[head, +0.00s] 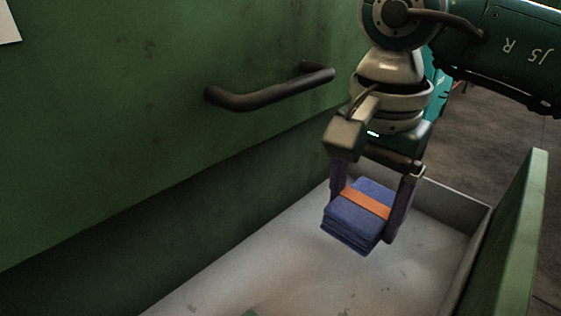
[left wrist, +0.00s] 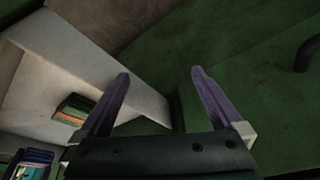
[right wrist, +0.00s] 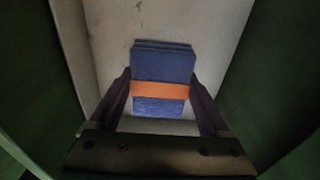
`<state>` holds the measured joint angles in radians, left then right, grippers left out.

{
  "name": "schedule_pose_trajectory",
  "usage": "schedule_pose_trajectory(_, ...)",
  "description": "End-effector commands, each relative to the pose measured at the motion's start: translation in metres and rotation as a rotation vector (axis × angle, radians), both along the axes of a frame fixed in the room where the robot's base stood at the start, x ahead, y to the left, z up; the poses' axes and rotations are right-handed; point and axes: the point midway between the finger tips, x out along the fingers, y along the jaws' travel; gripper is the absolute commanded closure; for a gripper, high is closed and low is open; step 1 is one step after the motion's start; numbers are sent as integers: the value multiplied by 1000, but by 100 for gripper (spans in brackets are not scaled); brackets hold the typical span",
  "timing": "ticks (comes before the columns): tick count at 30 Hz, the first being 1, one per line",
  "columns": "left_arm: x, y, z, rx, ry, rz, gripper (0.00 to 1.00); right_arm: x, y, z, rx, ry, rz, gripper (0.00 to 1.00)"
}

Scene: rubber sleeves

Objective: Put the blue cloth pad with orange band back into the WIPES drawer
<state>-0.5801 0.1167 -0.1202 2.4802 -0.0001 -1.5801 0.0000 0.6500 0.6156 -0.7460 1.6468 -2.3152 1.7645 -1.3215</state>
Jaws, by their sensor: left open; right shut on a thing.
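The blue cloth pad (head: 352,224) with its orange band is a folded stack held between the fingers of my right gripper (head: 364,218). It shows inside the open drawer's outline (head: 240,275), over the pale floor; whether it touches the floor I cannot tell. In the right wrist view the pad (right wrist: 162,62) sits between both fingers, its band running across. My left gripper (left wrist: 158,72) is open and empty in the left wrist view, beside the drawer wall (left wrist: 90,62); it is not in the head view. No WIPES label is readable.
A green cabinet front (head: 130,130) with a dark bar handle (head: 270,92) rises behind the drawer. The drawer's green front panel (head: 510,235) stands at the right. A small green item with an orange band (left wrist: 74,108) shows in the left wrist view.

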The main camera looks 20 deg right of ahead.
Motion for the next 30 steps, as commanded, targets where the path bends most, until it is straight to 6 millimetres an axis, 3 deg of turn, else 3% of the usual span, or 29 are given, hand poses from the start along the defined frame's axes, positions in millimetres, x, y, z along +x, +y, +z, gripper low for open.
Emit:
schedule_pose_trajectory(1,0,1,-7,2,0,-1,0,0,0,-10,1,0,0,100)
schedule_pose_trajectory(8,0,2,-15,8,0,-5,0,0,0,-28,0,1,-1,100)
schedule_pose_trajectory(13,0,2,-30,8,0,-5,0,0,0,-56,1,1,-1,100)
schedule_pose_trajectory(30,0,0,-36,1,0,-1,0,1,0,-66,0,-2,-1,100)
